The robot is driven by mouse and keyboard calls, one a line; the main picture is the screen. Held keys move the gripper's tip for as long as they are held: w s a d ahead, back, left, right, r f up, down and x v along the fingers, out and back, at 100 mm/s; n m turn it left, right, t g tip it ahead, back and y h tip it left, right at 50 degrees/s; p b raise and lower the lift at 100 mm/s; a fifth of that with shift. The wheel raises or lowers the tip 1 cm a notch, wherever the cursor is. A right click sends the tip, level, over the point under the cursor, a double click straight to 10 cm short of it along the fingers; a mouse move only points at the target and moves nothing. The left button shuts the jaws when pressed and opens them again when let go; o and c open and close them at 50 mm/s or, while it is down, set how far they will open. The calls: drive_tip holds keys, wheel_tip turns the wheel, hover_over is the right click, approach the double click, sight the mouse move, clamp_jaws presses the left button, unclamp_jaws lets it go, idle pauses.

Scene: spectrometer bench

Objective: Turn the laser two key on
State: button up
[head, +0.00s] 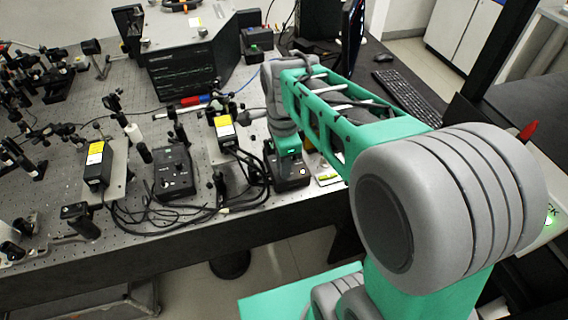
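My gripper (289,158) points down at the end of my arm, over a black controller box (290,182) near the front edge of the bench. Its fingers are hidden or too small to make out, so I cannot tell whether they are open or touching the box. The arm's end covers much of this box, and no key shows on it. A second black controller box (173,178) with small knobs stands to the left. I cannot read which box is laser two. Two black laser heads with yellow labels stand on plates, one at left (98,168) and one nearer my gripper (226,132).
Black cables (150,214) loop between the boxes along the front of the perforated bench (100,243). Optic mounts crowd the left side. A large dark instrument (185,75) stands behind, and a keyboard (412,97) lies at right.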

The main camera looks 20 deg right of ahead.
drive_tip(key=shift+o, duration=0.9)
wheel_tip(320, 180, up, 8)
drive_tip(key=shift+f+b, duration=0.1)
drive_tip(key=shift+b, duration=0.2)
